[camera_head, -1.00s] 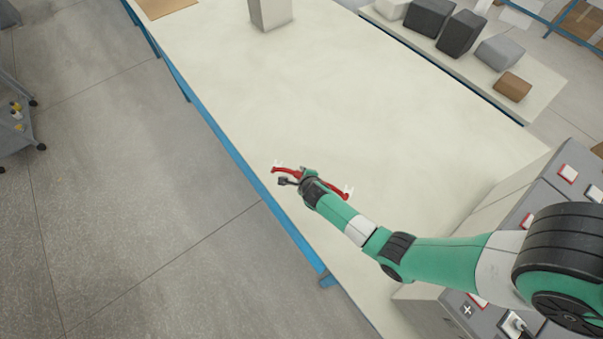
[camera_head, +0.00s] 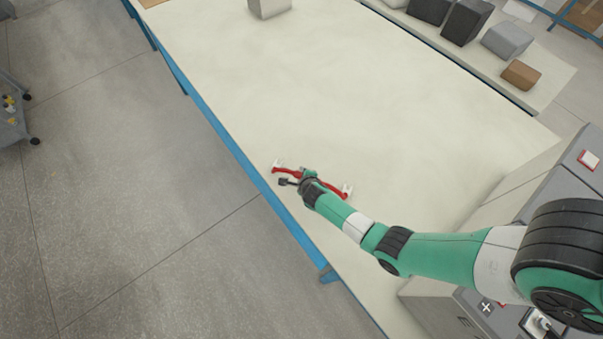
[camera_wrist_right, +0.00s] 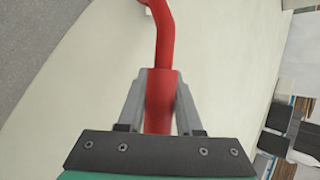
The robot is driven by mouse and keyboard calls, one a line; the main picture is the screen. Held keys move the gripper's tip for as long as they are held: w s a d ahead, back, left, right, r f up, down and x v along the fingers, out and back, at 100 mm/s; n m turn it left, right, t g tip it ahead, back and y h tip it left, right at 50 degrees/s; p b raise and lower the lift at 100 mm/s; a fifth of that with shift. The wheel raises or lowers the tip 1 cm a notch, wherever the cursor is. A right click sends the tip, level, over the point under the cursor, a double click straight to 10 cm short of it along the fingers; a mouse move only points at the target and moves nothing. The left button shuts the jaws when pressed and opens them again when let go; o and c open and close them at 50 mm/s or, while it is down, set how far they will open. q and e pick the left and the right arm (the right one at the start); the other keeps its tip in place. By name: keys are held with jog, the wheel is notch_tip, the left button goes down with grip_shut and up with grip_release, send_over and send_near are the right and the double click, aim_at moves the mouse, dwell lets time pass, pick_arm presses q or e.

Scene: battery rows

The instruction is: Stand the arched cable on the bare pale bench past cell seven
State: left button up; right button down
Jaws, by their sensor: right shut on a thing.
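The arched cable (camera_head: 332,189) is red with pale end pieces. It is over the pale bench (camera_head: 330,95), near the bench's blue-edged left side. My right gripper (camera_head: 306,178) is shut on the cable at its middle, with an end showing on either side. In the right wrist view the red cable (camera_wrist_right: 165,40) runs up from between the grey fingers (camera_wrist_right: 160,85). I cannot tell whether its ends touch the bench. Grey battery cells (camera_head: 545,190) stand at the right, partly behind my arm; no cell number is readable. My left gripper is not in view.
A pale grey block (camera_head: 269,8) stands at the bench's far end. A side shelf at upper right holds dark boxes (camera_head: 467,22), a grey box (camera_head: 507,40) and a brown box (camera_head: 521,75). The bench's middle is clear. Bare floor (camera_head: 150,200) lies left of the blue edge.

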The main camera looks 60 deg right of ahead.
jog(key=shift+f+b, duration=0.35)
jog(key=shift+f, duration=0.45)
dwell(0.7)
grip_release()
dwell(0.4)
jog(key=shift+r, duration=0.1)
jog(key=shift+s+a+r+p, duration=0.2)
jog(key=shift+r+p, duration=0.2)
jog(key=shift+p, duration=0.25)
jog(key=p+v, duration=0.4)
jog(key=p, duration=0.1)
jog(key=shift+p+v, duration=2.95)
jog(key=shift+f, duration=0.1)
